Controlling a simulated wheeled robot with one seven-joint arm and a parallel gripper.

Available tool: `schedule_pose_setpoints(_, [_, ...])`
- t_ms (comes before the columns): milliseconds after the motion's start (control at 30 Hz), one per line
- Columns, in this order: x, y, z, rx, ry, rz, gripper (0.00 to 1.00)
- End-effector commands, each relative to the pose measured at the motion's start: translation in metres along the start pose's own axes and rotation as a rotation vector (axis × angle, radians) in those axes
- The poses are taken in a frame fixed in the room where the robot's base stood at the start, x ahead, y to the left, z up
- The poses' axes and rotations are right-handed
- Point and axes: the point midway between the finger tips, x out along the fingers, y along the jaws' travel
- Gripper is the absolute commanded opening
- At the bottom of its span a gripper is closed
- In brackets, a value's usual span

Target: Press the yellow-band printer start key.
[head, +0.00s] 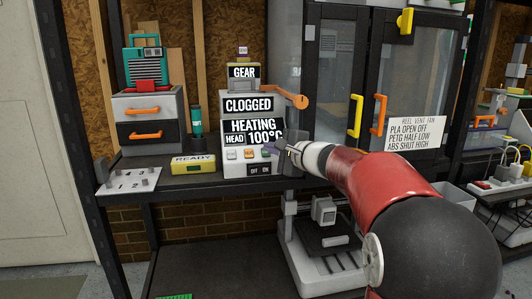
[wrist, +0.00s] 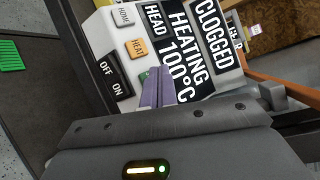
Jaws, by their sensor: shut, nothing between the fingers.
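A pale grey printer control unit (head: 246,165) stands on the shelf, with labels reading GEAR, CLOGGED and HEATING HEAD 100°C. In the wrist view its face shows a white HOME key (wrist: 122,15), an orange HEAT key (wrist: 136,47) and a black OFF/ON rocker (wrist: 113,76). A yellow box (head: 193,164) marked READY lies to its left. No key labelled start is readable, and I cannot tell which part is the yellow band. My gripper (head: 275,147) is shut and empty, in front of the unit's right side; in the wrist view its purple-grey fingertips (wrist: 157,78) overlap the face beside the HEAT key.
A white switch panel (head: 129,181) lies at the shelf's left end. An orange lever (head: 292,99) sticks out from the unit's upper right. A dark glass-door cabinet (head: 336,75) stands to the right. Another printer (head: 325,245) sits on the lower shelf beneath my arm.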

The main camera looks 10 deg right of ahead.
Motion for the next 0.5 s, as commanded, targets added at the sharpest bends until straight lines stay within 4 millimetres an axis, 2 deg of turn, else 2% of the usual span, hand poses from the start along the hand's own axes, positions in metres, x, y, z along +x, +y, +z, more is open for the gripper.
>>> schedule_pose_setpoints(500, [-0.033, -0.025, 0.024, -0.001, 0.000, -0.001, 0.00])
